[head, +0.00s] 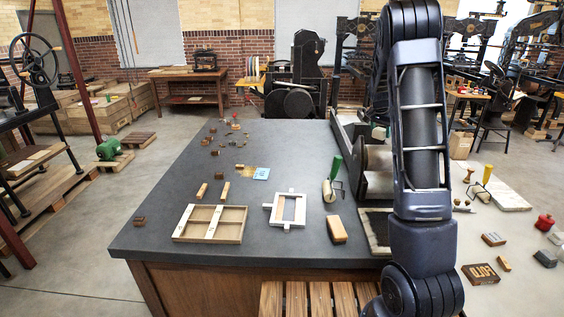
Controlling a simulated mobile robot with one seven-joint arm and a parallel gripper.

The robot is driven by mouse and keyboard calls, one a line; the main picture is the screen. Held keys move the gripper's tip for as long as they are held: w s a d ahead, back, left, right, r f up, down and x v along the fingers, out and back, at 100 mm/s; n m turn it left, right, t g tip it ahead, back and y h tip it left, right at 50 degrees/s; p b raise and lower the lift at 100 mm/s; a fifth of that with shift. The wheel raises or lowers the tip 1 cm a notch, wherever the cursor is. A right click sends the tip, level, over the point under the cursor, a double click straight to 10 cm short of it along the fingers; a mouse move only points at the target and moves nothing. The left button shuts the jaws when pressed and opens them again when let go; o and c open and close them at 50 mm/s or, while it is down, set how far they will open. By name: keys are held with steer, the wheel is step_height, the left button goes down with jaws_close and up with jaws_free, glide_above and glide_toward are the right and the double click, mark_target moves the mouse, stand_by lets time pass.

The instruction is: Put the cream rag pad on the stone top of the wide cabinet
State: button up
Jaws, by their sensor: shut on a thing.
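The wide cabinet has a dark grey stone top (165,219) over brown wood sides, and it fills the middle of the head view. My arm rises at the right, in front of the cabinet's right end, and bends at the top of the picture. My gripper is not visible. I cannot make out the cream rag pad for certain; my arm hides part of the scene.
A divided wooden tray (238,240), a white frame (288,223), a tan block (337,229) and a green-handled roller (330,190) lie toward the front. Small brown blocks are scattered at the back left. The middle right of the top has bare room. A slatted wooden stand (297,300) is in front.

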steer(key=s+a+r+n+y, duration=0.15)
steer(key=a+n, duration=0.25)
steer(key=a, duration=2)
steer(key=shift+t, duration=0.4)
step_height(320, 180, down, 19)
steer(key=shift+s+a+r, duration=0.1)
steer(key=shift+s, duration=0.05)
steer(key=o, duration=1)
steer(key=v, duration=1.2)
steer(key=shift+a, duration=0.1)
